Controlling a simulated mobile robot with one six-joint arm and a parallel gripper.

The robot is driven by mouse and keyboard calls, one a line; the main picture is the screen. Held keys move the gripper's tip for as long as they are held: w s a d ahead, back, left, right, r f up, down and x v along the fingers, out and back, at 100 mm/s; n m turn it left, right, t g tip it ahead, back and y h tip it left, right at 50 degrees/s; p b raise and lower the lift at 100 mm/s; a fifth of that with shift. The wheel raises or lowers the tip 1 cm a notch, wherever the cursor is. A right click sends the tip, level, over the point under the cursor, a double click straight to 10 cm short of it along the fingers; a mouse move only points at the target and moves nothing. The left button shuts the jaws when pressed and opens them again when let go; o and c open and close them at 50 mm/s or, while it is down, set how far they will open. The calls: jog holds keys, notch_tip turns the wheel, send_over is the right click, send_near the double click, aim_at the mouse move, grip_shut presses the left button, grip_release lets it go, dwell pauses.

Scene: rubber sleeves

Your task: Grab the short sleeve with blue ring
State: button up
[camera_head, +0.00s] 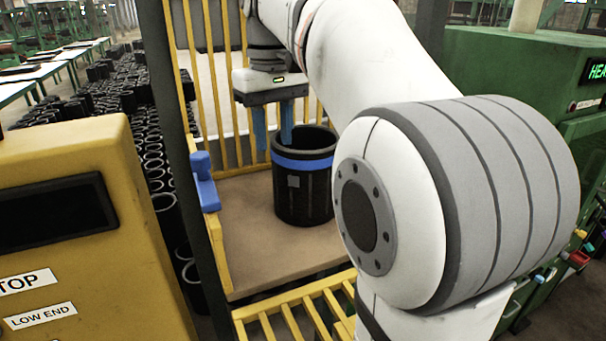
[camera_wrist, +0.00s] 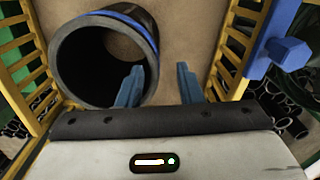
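The short black sleeve with a blue ring (camera_head: 304,190) stands upright on the brown floor of a yellow-railed cage, its open end up. In the wrist view the sleeve (camera_wrist: 76,72) is at the upper left, with its dark bore and blue band showing. My gripper (camera_head: 273,147) is open above the sleeve's left edge, with blue fingers pointing down. In the wrist view my gripper (camera_wrist: 159,68) has its left finger over the bore and its right finger outside, over the floor. The sleeve's wall lies between them. Whether a finger touches the wall is unclear.
The yellow rails (camera_head: 206,85) surround the brown cage floor (camera_head: 250,260). A blue clamp-like part (camera_head: 205,182) sits on the left rail. Many black sleeves (camera_head: 152,165) stand outside, left. A yellow machine (camera_head: 75,220) is at left; a green one (camera_head: 500,65) at right.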

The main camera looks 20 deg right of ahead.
aim_at(302, 169)
notch_tip(302, 169, down, 7)
jog(key=shift+w+d+r+p, duration=0.2)
jog(key=shift+d+p, duration=0.1)
jog(key=shift+p, duration=0.1)
jog(key=shift+c, duration=0.4)
grip_shut()
